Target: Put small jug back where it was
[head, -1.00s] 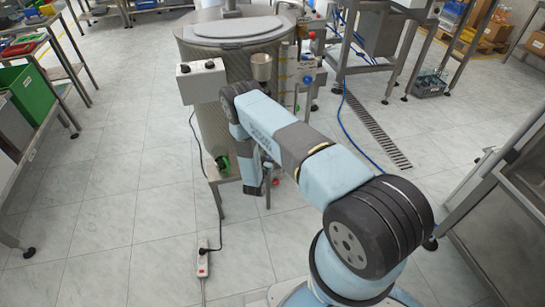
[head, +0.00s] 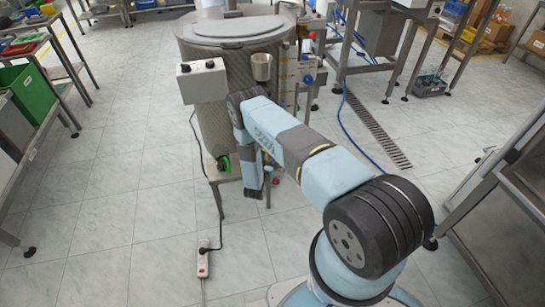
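I cannot make out a small jug with certainty. A pale cup-shaped vessel (head: 262,67) stands upright at the front of the large round metal tank, above my arm's far joint. I cannot tell whether it is the jug. My gripper (head: 254,194) points down in front of the tank's low stand, left of a small red part (head: 276,181). It is small and dark here, and its fingers and anything between them cannot be made out.
The lidded tank (head: 232,28) carries a white control box (head: 202,80). A green part (head: 224,163) sits low on its stand. A power strip (head: 203,262) and its cable lie on the floor. A steel cabinet (head: 490,225) is at right; the left floor is clear.

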